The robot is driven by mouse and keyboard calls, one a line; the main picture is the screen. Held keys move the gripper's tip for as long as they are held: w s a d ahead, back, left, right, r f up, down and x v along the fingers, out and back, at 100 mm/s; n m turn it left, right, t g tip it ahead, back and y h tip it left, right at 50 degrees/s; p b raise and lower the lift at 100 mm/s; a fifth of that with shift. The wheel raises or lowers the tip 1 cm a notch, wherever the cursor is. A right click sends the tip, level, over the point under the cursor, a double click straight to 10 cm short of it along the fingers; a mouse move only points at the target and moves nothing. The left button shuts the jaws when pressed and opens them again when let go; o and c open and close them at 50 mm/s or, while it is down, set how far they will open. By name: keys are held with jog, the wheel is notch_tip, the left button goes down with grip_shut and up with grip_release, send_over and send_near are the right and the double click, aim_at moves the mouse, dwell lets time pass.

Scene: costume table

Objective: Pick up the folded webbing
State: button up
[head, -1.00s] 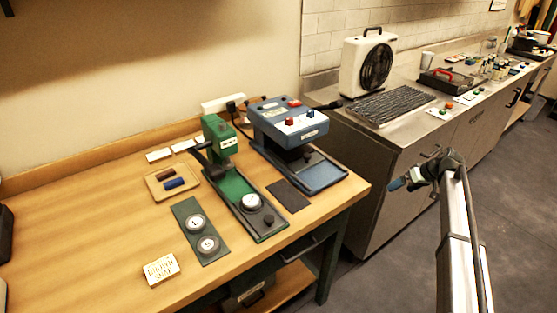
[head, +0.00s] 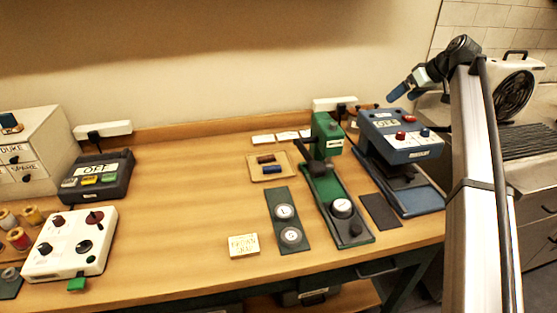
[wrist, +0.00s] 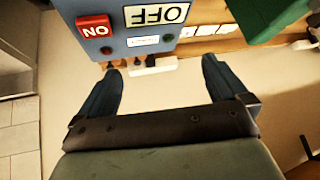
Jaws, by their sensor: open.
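A tan tray (head: 284,178) lies toward the back of the wooden table. On it are a small brown bundle (head: 266,159) and a small blue bundle (head: 272,169); I cannot tell for sure whether either is folded webbing. My gripper (head: 397,97) is raised at the upper right, showing in front of the wall above the blue press, well right of the tray. In the wrist view my gripper (wrist: 160,82) is open, with nothing between its two dark blue fingers. The tray and bundles are not visible in that view.
A green press (head: 325,170) and a blue press (head: 400,135) stand right of the tray; the blue one also shows in the wrist view (wrist: 118,40). A dark plate with two discs (head: 287,222) lies in front. A control box (head: 72,244) is at left. The table's middle-left is clear.

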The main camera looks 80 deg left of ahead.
jog(key=s+a+r+n+h, duration=0.1)
jog(key=s+a, duration=0.2)
jog(key=s, duration=0.7)
jog(key=s+a+h, duration=0.1)
jog(key=s+a, duration=0.1)
jog(key=s, duration=0.8)
jog(key=m+t, duration=0.3)
send_over(266, 158)
jog(key=d, duration=0.2)
notch_tip(266, 158, down, 21)
jog(key=shift+d+r, duration=0.15)
jog(key=shift+r, duration=0.05)
jog(key=shift+x, duration=2.7)
jog(key=shift+w+d, duration=0.2)
jog(key=shift+c, duration=0.3)
jog(key=c, duration=1.1)
